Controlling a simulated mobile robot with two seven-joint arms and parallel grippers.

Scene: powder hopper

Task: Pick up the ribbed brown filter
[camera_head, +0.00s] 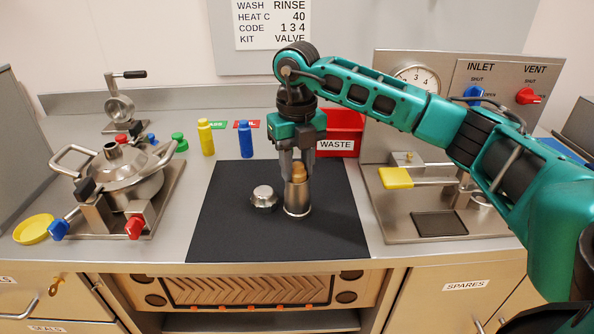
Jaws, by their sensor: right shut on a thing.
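The brown filter (298,173) is between the fingers of my right gripper (298,168). Only its upper part shows; its ribs are too small to make out. The gripper points straight down and is shut on the filter. A silver metal cup (297,200) stands upright on the black mat (330,230), directly under the gripper. The filter's lower part is hidden at the cup's mouth, and I cannot tell how deep it sits. My left gripper is not in view.
A silver cap (264,196) lies just left of the cup. Yellow (206,138) and blue (246,140) bottles and a red waste bin (345,133) stand behind. A steel vessel (122,175) is at left, a yellow-handled fixture (396,178) at right. The mat's front is clear.

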